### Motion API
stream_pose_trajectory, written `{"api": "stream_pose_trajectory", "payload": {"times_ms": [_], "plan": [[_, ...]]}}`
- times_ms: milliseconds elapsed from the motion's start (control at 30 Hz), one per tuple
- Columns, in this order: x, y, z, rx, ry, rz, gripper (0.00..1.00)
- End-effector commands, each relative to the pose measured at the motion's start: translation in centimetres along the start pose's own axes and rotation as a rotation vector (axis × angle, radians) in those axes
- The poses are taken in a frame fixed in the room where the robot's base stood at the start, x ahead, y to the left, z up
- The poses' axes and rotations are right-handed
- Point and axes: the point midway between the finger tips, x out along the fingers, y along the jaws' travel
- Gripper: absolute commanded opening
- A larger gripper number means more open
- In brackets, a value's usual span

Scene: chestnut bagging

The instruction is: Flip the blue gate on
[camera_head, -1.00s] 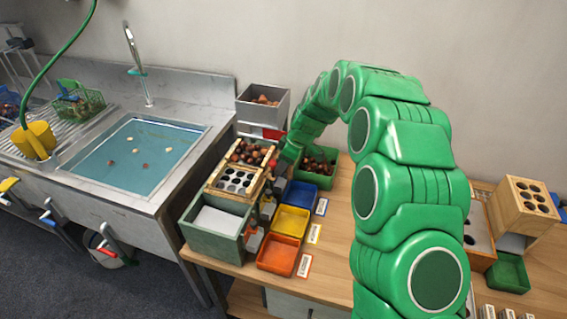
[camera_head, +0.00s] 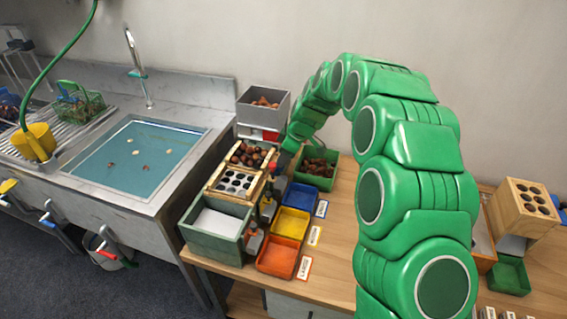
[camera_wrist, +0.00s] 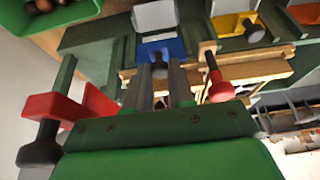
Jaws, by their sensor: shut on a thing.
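The blue gate (camera_wrist: 161,48) shows in the wrist view at the upper middle, below a pale chute. A dark knob (camera_wrist: 160,66) projects from it. My gripper (camera_wrist: 161,72) has its two grey fingers on either side of this knob and is shut on it. Whether the gate is up or down is hard to tell. In the head view the gate is hidden behind my gripper (camera_head: 280,176), which is at the right side of the wooden sorter (camera_head: 214,190). The blue tray (camera_head: 300,195) below it looks empty.
The yellow gate (camera_wrist: 233,24) is right of the blue one. A red-knobbed lever (camera_wrist: 219,90) and a red part (camera_wrist: 58,106) are close by my fingers. Yellow (camera_head: 290,223) and orange (camera_head: 277,256) trays stand in front. A green bin of chestnuts (camera_head: 316,168) stands behind.

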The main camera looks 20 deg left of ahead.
Motion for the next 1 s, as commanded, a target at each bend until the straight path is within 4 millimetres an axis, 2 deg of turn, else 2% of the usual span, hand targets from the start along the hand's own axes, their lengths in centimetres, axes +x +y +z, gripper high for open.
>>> {"api": "stream_pose_trajectory", "payload": {"times_ms": [233,267,400,767,1000], "plan": [[-0.5,0.2,-0.3,-0.001,0.005,0.006,0.00],[-0.5,0.2,-0.3,-0.001,0.005,0.006,0.25],[-0.4,0.1,-0.2,-0.001,0.004,0.005,0.47],[-0.4,0.1,-0.1,-0.001,0.002,0.002,0.48],[-2.2,0.1,-0.1,-0.001,0.002,0.001,0.48]]}}
